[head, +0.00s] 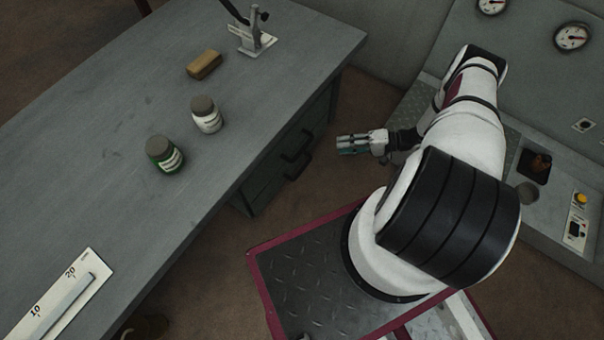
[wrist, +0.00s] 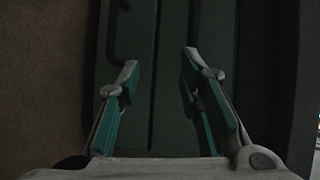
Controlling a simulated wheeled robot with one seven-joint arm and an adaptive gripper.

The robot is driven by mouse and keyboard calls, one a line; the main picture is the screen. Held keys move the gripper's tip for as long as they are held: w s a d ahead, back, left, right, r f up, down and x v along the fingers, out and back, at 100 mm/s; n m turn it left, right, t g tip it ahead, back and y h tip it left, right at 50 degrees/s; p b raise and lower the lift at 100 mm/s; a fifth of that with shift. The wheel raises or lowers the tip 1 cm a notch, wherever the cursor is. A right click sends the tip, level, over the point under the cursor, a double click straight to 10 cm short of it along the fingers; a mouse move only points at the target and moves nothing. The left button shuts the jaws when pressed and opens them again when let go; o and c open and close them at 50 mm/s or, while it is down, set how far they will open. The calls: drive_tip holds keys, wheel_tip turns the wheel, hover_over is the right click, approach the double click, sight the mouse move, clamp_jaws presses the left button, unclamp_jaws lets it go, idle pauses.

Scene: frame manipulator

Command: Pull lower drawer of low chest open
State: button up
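The low chest (head: 262,187) is a dark green drawer unit under the right end of the grey desk in the head view. Two dark bar handles show on its front, an upper handle (head: 297,146) and a lower handle (head: 298,168). My gripper (head: 345,145) is to the right of the handles, apart from them. In the wrist view my gripper (wrist: 160,65) is open and empty, its teal-lined fingers spread before the dark green chest front (wrist: 172,95). A dark handle (wrist: 112,45) lies up and left of the left fingertip. I cannot tell which drawer it belongs to.
The desk (head: 120,110) carries a green-labelled jar (head: 165,155), a white jar (head: 206,115), a tan block (head: 204,65) and a metal stand (head: 252,40). A grey console (head: 555,180) with gauges stands on the right. Brown floor (head: 370,95) shows between desk and console.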

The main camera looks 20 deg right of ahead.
sight(302, 168)
drive_tip(key=s+a+f+m+t+b, duration=0.1)
drive_tip(key=s+a+f, duration=0.1)
drive_tip(key=f, duration=0.3)
drive_tip(key=s+a+f+m+t+b, duration=0.1)
drive_tip(key=s+a+f+t+b, duration=0.1)
drive_tip(key=f, duration=0.4)
drive_tip(key=b+x, duration=0.2)
drive_tip(key=x, duration=1.1)
drive_tip(key=shift+w+f+b, duration=0.1)
drive_tip(key=shift+w+b, duration=0.15)
drive_tip(key=shift+b, duration=0.05)
clamp_jaws()
